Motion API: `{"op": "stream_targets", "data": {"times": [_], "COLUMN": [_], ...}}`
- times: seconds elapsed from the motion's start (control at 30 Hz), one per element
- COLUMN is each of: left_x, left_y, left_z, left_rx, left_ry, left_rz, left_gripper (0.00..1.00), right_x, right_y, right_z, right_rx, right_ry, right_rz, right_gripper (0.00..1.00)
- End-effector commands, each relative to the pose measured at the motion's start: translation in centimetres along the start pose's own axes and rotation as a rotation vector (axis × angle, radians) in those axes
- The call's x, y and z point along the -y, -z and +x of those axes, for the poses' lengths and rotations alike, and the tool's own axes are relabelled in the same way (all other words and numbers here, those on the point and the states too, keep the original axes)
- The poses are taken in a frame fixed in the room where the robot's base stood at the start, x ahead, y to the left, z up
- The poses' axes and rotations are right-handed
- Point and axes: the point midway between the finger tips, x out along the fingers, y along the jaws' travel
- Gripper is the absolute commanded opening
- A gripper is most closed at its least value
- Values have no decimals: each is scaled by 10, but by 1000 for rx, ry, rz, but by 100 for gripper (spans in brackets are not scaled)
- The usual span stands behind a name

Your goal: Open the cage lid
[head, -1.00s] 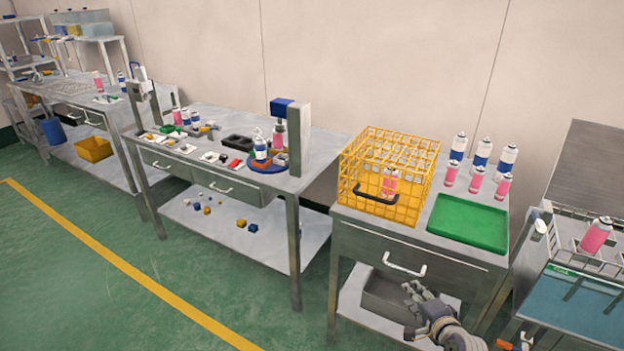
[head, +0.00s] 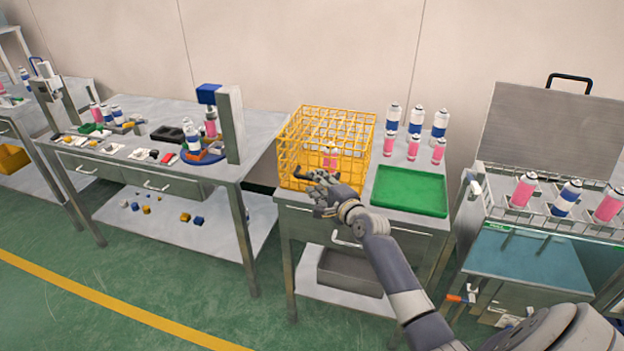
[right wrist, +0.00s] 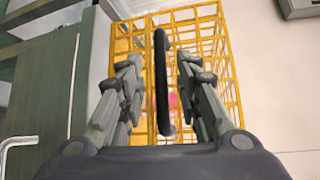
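The yellow wire cage (head: 343,128) stands on the right-hand metal table with its lid down. A pink can (head: 330,156) shows inside it. The cage's black handle (right wrist: 161,80) is at its front side and lies between the two spread fingers of my right gripper (right wrist: 160,85) in the right wrist view. The fingers stand apart on either side of the handle, and no contact shows. In the head view my right gripper (head: 328,192) is at the cage's front edge and partly covers the handle. My left gripper is not in view.
A green tray (head: 409,191) lies right of the cage, with several white-blue and pink cans (head: 416,120) behind it. A water bath (head: 530,255) with its lid raised stands further right. A workbench (head: 255,125) with a crimping stand is on the left.

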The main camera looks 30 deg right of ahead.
Motion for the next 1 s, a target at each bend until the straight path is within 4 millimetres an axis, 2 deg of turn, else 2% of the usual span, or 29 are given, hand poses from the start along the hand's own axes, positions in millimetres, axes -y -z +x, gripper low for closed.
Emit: {"op": "stream_targets", "data": {"times": [0.1,0.3,0.67,0.8,1.0], "left_x": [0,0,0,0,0], "left_y": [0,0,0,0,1], "left_z": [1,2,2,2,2], "left_rx": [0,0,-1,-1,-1], "left_ry": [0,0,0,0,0], "left_rz": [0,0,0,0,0], "left_gripper": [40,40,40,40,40], "right_x": [0,0,0,0,0], "right_y": [0,0,0,0,0], "right_z": [15,28,31,30,30], "right_rx": [0,0,0,0,0], "right_ry": [0,0,0,0,-1], "right_rz": [0,0,-1,0,0], "right_gripper": [31,31,31,0,0]}}
